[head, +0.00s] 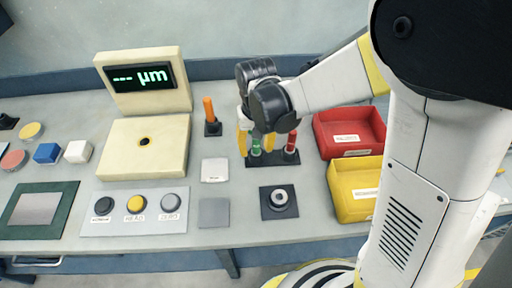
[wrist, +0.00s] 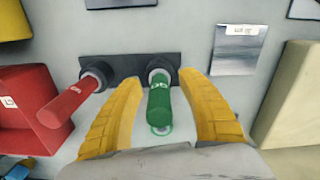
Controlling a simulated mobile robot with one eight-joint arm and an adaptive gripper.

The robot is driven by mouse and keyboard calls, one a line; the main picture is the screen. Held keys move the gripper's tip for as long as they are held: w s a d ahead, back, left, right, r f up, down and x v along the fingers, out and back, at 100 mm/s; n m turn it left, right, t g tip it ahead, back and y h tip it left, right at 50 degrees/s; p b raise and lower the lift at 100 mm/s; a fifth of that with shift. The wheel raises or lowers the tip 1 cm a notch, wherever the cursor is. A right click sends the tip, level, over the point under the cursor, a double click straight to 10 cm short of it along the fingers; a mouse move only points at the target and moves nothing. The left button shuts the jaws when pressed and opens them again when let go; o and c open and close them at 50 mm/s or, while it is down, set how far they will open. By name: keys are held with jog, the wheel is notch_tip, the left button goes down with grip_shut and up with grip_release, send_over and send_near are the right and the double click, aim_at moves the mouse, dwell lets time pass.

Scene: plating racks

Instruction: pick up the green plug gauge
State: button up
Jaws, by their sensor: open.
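The green plug gauge (wrist: 159,105) stands in a dark holder (wrist: 120,63), seen from above in the wrist view. My gripper (wrist: 162,100) is open, with one yellow finger on each side of the green gauge. A gap shows between the gauge and each finger. In the head view the green gauge (head: 256,147) shows partly between the yellow fingers of my gripper (head: 249,144). A red plug gauge (wrist: 75,101) stands in the same holder, left of the green one in the wrist view, and it also shows in the head view (head: 291,143).
A red bin (head: 349,153) and a yellow bin (head: 355,215) stand right of the holder. An orange-handled tool (head: 209,110) stands to its left. A cream gauge unit (head: 143,170) and a button panel (head: 135,230) are further left.

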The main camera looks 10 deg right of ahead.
grip_shut()
jog(key=shift+r, duration=0.1)
